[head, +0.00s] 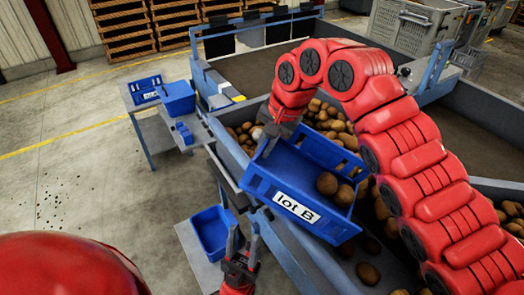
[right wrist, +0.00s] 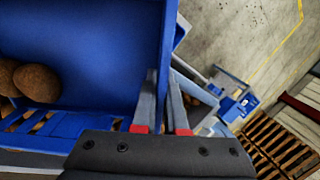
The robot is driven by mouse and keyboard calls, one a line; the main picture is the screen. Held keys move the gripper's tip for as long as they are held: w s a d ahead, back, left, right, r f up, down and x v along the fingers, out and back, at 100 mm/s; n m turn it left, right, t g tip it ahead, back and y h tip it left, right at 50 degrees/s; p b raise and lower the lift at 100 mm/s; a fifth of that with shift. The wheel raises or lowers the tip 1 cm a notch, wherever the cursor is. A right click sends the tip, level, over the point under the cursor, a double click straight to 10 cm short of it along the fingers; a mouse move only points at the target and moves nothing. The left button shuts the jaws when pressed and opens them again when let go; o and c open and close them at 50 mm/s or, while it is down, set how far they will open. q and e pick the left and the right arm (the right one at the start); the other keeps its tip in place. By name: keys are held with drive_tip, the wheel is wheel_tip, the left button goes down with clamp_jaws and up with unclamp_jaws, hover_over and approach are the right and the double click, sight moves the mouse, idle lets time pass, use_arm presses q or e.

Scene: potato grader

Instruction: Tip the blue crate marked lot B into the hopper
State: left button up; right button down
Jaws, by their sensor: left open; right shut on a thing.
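The blue crate marked lot B (head: 262,184) hangs over the edge of the hopper (head: 232,105), tilted, with its label facing me. A few potatoes (head: 336,189) lie inside at its right end. Many potatoes lie in the hopper behind and beside it. My right gripper (head: 268,142) is shut on the crate's wall at its far left. In the right wrist view the fingers (right wrist: 165,112) pinch the blue crate's rim (right wrist: 115,60), with potatoes (right wrist: 37,82) inside at the left. My left gripper (head: 243,238) is open and empty, just below the crate's near left corner.
A blue bin (head: 210,232) stands on a low shelf left of my left gripper. Wooden pallets (head: 126,28) are stacked behind. The floor at the left is largely clear.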

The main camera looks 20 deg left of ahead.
drive_tip(key=shift+d+r+y+b, duration=0.55)
drive_tip(key=shift+d+b, duration=0.15)
drive_tip(key=shift+b, duration=0.5)
drive_tip(key=shift+r, duration=0.15)
drive_tip(key=shift+d+r+y+b, duration=0.3)
drive_tip(key=shift+d+r+y, duration=0.05)
drive_tip(key=shift+r, duration=0.05)
drive_tip(key=d+r+y+p, duration=0.1)
drive_tip(key=d+r+y, duration=0.3)
drive_tip(key=d+r, duration=0.3)
drive_tip(key=shift+s+d+r, duration=0.2)
drive_tip(key=shift+s+r, duration=0.05)
